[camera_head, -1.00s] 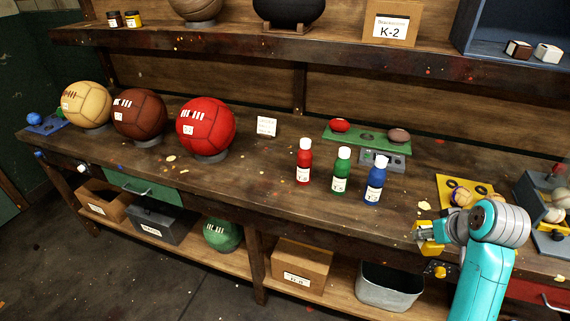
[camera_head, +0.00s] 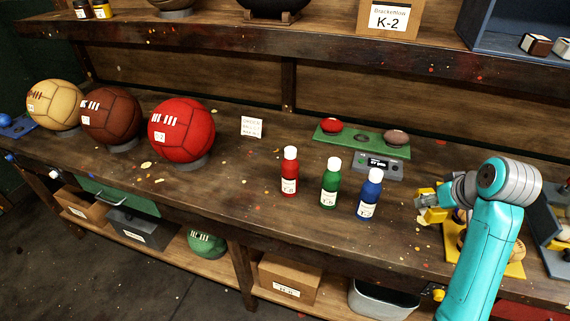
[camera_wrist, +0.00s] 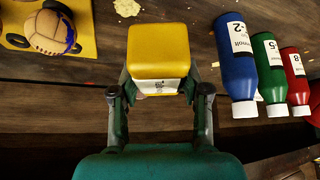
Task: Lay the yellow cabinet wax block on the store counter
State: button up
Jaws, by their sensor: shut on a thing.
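The yellow wax block (camera_wrist: 158,50), with a white label on its near face, is held between the two fingers of my gripper (camera_wrist: 158,98) in the wrist view. In the head view the block (camera_head: 436,215) shows in front of my gripper (camera_head: 446,198), right of the blue bottle. My gripper is shut on it. The store counter (camera_head: 240,192) is the dark paint-specked wooden top. The block is over or near its front right part; I cannot tell whether it touches the wood.
Red (camera_head: 289,172), green (camera_head: 330,183) and blue (camera_head: 369,195) bottles stand left of my gripper. A yellow board (camera_head: 512,268) with a ball is at right. Bare counter lies left of the bottles.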

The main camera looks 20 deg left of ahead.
aim_at(436, 222)
jog(key=shift+w, duration=0.3)
jog(key=shift+f, duration=5)
jog(key=o, duration=1.2)
jog(key=shift+f, duration=0.1)
jog(key=shift+o, duration=0.2)
jog(key=v, duration=1.2)
jog(key=shift+s, duration=0.1)
